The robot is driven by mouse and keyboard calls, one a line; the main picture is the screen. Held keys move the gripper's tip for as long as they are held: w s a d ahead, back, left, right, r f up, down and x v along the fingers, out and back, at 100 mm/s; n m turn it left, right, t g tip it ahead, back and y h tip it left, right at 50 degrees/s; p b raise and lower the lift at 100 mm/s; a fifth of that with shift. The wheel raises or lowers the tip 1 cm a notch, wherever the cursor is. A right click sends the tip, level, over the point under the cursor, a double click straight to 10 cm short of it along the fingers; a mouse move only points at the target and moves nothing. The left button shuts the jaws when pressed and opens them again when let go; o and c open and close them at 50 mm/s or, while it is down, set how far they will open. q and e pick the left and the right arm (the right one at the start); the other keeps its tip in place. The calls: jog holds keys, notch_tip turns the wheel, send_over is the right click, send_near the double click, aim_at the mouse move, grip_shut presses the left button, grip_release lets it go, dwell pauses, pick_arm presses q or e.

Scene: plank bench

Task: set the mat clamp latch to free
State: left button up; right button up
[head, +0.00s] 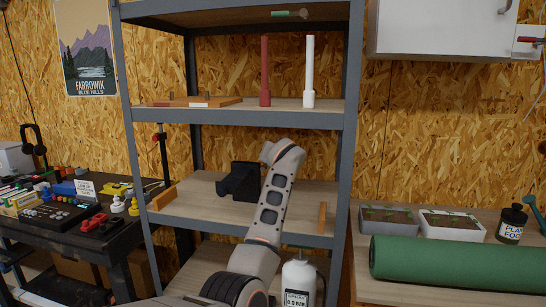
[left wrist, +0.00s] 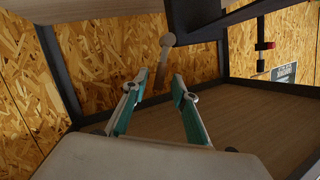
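My left gripper (left wrist: 159,80) shows in the left wrist view, open, with two teal-lined fingers apart and nothing held. In the head view my left arm reaches up to the middle shelf. A black blocky shape (head: 238,182) shows beside it; I cannot tell whether it is the clamp or part of my gripper. A rolled green mat (head: 455,263) lies on the right bench. My right gripper is out of view.
The shelf's dark posts (head: 352,120) and the upper board (head: 225,117) frame the reach. A wooden block (head: 322,218) is on the middle shelf's right. Planter trays (head: 450,232) stand behind the green mat. The middle shelf has bare room.

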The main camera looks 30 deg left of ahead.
pick_arm(q)
jog(key=shift+v, duration=2.3)
